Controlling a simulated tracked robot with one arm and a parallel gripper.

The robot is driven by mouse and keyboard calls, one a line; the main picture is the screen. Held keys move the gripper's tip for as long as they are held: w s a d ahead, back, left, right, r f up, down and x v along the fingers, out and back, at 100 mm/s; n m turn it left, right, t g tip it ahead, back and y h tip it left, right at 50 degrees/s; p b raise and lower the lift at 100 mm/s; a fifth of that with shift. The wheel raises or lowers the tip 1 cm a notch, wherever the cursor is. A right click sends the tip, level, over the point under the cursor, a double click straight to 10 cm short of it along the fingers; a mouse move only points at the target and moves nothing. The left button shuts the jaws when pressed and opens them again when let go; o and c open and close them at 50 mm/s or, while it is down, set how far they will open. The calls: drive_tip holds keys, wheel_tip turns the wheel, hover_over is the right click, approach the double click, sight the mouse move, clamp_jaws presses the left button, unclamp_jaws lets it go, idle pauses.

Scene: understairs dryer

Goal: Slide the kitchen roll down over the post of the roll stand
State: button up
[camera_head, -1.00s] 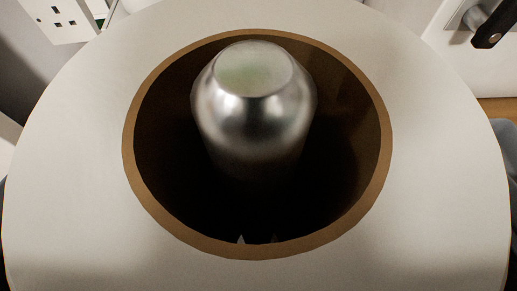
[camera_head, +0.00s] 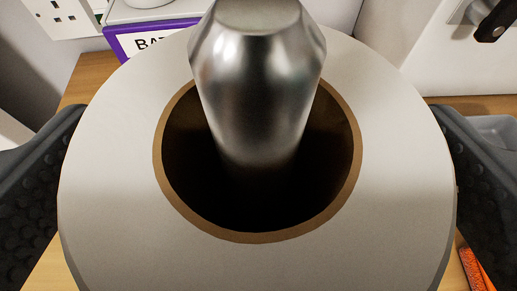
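The white kitchen roll (camera_head: 105,180) fills the middle of the view, seen from above, with a brown cardboard core (camera_head: 172,190). The shiny metal post (camera_head: 258,85) of the roll stand rises through the core and sticks out above the roll's top. It sits towards the back of the hole, with dark space in front. My gripper (camera_head: 258,190) has one dark, studded finger on each side of the roll. Slivers of the surface show between the fingers and the roll low in the view, so it looks open. The stand's base is hidden under the roll.
A purple-edged box with a white label (camera_head: 150,42) is behind the roll. A wall socket (camera_head: 62,14) is at top left and a black handle (camera_head: 497,20) at top right. A grey tray (camera_head: 492,130) and an orange item (camera_head: 474,270) lie to the right on wood.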

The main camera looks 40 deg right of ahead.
drive_tip(key=v, duration=1.3)
drive_tip(key=shift+s+a, duration=0.15)
drive_tip(key=shift+f, duration=0.1)
